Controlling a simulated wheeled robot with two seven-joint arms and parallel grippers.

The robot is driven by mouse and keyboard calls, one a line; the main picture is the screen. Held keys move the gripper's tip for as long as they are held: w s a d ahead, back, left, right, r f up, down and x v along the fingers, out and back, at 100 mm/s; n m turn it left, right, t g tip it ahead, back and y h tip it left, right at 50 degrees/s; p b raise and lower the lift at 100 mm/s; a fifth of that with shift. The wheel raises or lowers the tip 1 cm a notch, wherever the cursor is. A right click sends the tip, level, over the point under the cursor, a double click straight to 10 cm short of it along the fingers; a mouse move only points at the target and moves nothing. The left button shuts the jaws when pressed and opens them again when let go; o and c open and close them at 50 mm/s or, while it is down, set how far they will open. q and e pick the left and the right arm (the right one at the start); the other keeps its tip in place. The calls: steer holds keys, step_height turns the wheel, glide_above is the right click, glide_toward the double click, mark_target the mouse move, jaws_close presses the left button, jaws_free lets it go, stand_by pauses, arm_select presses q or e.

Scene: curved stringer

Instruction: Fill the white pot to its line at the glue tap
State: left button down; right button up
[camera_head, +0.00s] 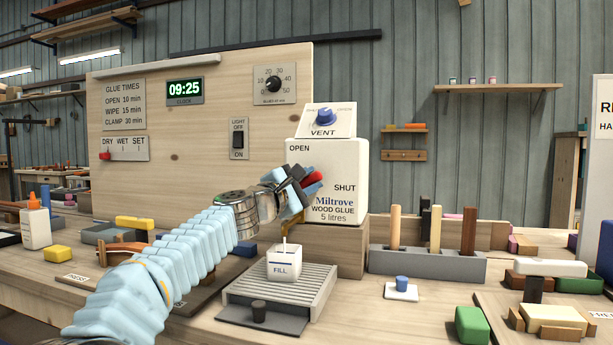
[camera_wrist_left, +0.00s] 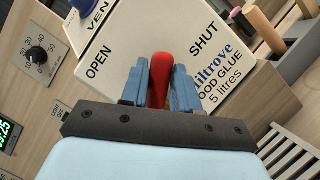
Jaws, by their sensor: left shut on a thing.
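The white pot (camera_head: 284,266), marked FILL, stands upright on a slatted grey rack (camera_head: 318,288) below the glue tap. A thin pale strand (camera_head: 284,241) runs down into the pot from above. The glue level inside cannot be made out. The white glue container (camera_head: 340,165) reads Miltrove Wood Glue, with OPEN and SHUT on its face. My left gripper (camera_head: 297,190) is shut on the red tap lever (camera_head: 313,179). In the left wrist view the red lever (camera_wrist_left: 160,80) sits between blue fingers (camera_wrist_left: 160,88), pointing between the two words. My right gripper is out of view.
A vent knob (camera_head: 325,117) tops the container. A grey block with upright dowels (camera_head: 428,265) and a small blue-capped item (camera_head: 402,284) stand to the right. A glue bottle (camera_head: 35,228) stands at far left.

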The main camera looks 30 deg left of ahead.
arm_select(q)
steer(key=shift+d+f+m+g+h+p, duration=0.1)
steer(key=shift+f+m+g+p, duration=0.25)
steer(key=shift+m, duration=0.65)
steer(key=shift+d+f+m+g+h+p, duration=0.1)
steer(key=shift+f+m+g+p, duration=0.3)
steer(key=shift+m, duration=0.6)
steer(key=shift+d+f+m+g+h+p, duration=0.15)
steer(key=shift+m+g+p, duration=0.3)
steer(key=shift+m, duration=0.55)
steer(key=shift+f, duration=0.2)
steer(key=c, duration=0.9)
jaws_free()
steer(key=shift+r, duration=0.1)
steer(key=shift+a, duration=0.1)
steer(key=s, duration=0.4)
steer(key=s+a+b, duration=0.1)
steer(key=s, duration=0.4)
steer(key=s+a, duration=0.1)
steer(key=s, duration=0.3)
steer(key=shift+s, duration=0.3)
